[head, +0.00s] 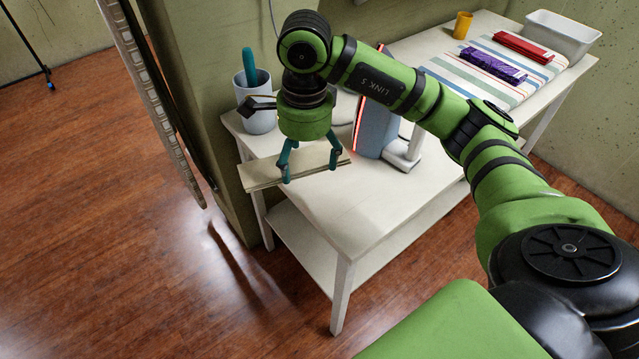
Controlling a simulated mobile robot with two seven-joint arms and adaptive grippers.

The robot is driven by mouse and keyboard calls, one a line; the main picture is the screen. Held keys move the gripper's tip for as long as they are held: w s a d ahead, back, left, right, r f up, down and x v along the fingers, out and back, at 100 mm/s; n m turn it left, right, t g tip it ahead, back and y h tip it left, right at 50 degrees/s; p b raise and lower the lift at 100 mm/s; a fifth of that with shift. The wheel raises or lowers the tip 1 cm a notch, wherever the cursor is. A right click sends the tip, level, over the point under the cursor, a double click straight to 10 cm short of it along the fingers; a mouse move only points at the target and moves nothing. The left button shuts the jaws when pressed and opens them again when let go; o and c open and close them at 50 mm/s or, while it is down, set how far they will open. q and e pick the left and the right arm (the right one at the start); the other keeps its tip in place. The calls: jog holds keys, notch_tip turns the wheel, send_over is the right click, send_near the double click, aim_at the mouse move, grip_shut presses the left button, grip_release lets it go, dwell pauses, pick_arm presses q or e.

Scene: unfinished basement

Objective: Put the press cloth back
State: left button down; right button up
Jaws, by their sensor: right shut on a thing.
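A flat, beige, folded-looking piece (262,174), which I take to be the press cloth, is at the near left corner of the white table (345,215). Its left end sticks out past the table's edge. My right gripper (311,172) points down over it, with its teal fingers shut on it. I cannot tell whether the piece touches the tabletop or is held just above it. My left gripper is not in view.
A grey cup (256,121) with a teal-handled thing stands behind the gripper. A blue-grey upright object (373,130) stands to the right. Farther right are a striped mat (470,75) with purple (490,67) and red (523,47) items, a yellow cup (463,25) and a white bin (560,38).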

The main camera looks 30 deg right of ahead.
aim_at(315, 151)
jog(key=d+m, duration=0.1)
jog(key=m, duration=0.1)
jog(key=w+d+f+m, duration=0.1)
jog(key=m, duration=0.1)
jog(key=d+m, duration=0.1)
jog(key=m, duration=0.2)
jog(key=shift+w+d+f+b, duration=0.1)
jog(key=shift+w+f+b, duration=0.2)
jog(key=shift+w+f, duration=0.1)
jog(key=d+m, duration=0.1)
jog(key=m, duration=0.1)
jog(key=w+d+f+m, duration=0.1)
jog(key=m, duration=0.2)
jog(key=shift+w+f, duration=0.1)
jog(key=shift+f, duration=0.05)
jog(key=shift+w+d+f+m, duration=0.15)
jog(key=shift+d+f+m, duration=0.1)
jog(key=shift+m, duration=1.25)
jog(key=f, duration=0.5)
jog(key=shift+w+d+f, duration=0.1)
jog(key=shift+d+f, duration=0.05)
jog(key=shift+d, duration=0.15)
notch_tip(315, 151, down, 4)
jog(key=shift+f+p, duration=0.25)
jog(key=shift+p, duration=0.25)
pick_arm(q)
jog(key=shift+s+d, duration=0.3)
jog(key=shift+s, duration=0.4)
pick_arm(e)
jog(key=shift+f, duration=0.2)
